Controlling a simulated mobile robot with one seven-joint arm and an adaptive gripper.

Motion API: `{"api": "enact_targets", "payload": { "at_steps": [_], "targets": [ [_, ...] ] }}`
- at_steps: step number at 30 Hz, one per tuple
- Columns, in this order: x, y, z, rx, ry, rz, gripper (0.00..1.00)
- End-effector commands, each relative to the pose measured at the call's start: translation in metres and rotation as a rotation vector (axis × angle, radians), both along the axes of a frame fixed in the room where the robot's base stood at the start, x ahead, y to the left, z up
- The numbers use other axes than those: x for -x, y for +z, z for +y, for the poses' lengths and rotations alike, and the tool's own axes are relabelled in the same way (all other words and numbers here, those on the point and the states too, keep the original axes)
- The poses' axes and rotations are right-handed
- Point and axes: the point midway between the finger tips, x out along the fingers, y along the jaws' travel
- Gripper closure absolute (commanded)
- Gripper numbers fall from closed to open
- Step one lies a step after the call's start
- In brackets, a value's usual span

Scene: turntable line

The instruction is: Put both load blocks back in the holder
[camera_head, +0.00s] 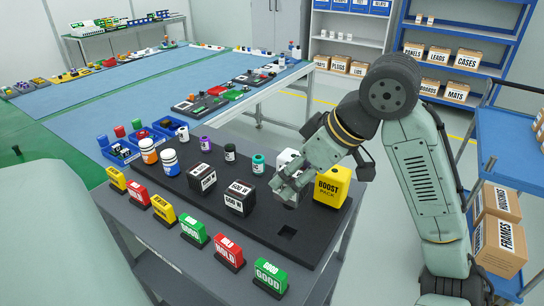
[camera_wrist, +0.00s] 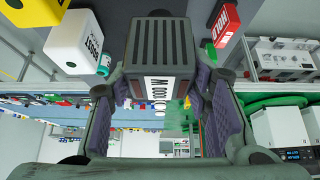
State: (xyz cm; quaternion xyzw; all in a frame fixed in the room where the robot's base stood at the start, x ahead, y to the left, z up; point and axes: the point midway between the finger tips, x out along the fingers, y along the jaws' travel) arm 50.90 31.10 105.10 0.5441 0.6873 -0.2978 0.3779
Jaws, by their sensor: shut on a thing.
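My gripper (camera_head: 288,188) is over the right part of the dark board (camera_head: 262,232). In the wrist view my gripper (camera_wrist: 170,105) is shut on a dark ribbed load block (camera_wrist: 162,45) with a white label that seems to read 100 W upside down. In the head view my fingers mostly hide this held block. Two other dark blocks with white W labels stand on the board to the left, a nearer one (camera_head: 240,198) and a farther one (camera_head: 202,179). A square opening (camera_head: 287,232) in the board, in front of my gripper, is empty.
A yellow BOOST block (camera_head: 331,187) stands close to the right of my gripper, and a white cube (camera_head: 287,158) behind it. Red, yellow and green signs, including a red HOLD sign (camera_head: 228,252), line the front edge. Small bottles and blue bins (camera_head: 121,151) stand at the back left.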

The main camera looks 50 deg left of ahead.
Motion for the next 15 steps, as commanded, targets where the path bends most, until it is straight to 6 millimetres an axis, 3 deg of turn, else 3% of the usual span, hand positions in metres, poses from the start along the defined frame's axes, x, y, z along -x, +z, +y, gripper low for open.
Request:
{"api": "enact_targets", "payload": {
  "at_steps": [8,15],
  "targets": [
    [0.001,-0.002,0.0,-0.002,0.002,-0.001,1.0],
    [0.0,-0.017,0.0,-0.002,0.001,0.0,1.0]
  ]
}}
